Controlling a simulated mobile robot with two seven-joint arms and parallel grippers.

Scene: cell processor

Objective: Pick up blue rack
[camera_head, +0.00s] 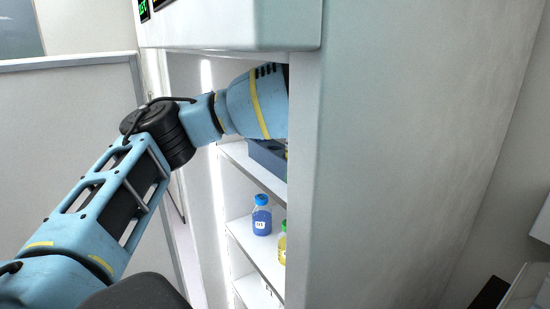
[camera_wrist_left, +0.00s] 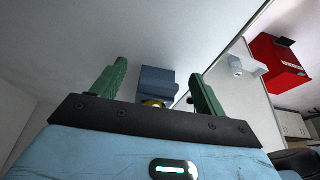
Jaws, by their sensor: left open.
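The blue rack (camera_head: 266,156) sits on an upper shelf inside the white cabinet, partly hidden by the cabinet's side wall. In the head view my left arm reaches into the cabinet above the rack, and its gripper is hidden behind that wall. In the left wrist view my left gripper (camera_wrist_left: 159,70) has its two green fingers spread apart. A blue block-like part, apparently the rack (camera_wrist_left: 157,82), shows between and beyond the fingers, with a yellow round item at its lower edge. I cannot tell whether the fingers touch it. My right gripper is not in view.
The cabinet's side wall (camera_head: 400,150) stands close to the right of my arm. On the shelf below are a blue bottle (camera_head: 262,218) and a partly hidden yellow bottle (camera_head: 282,246). A red box (camera_wrist_left: 277,66) shows at the right of the wrist view.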

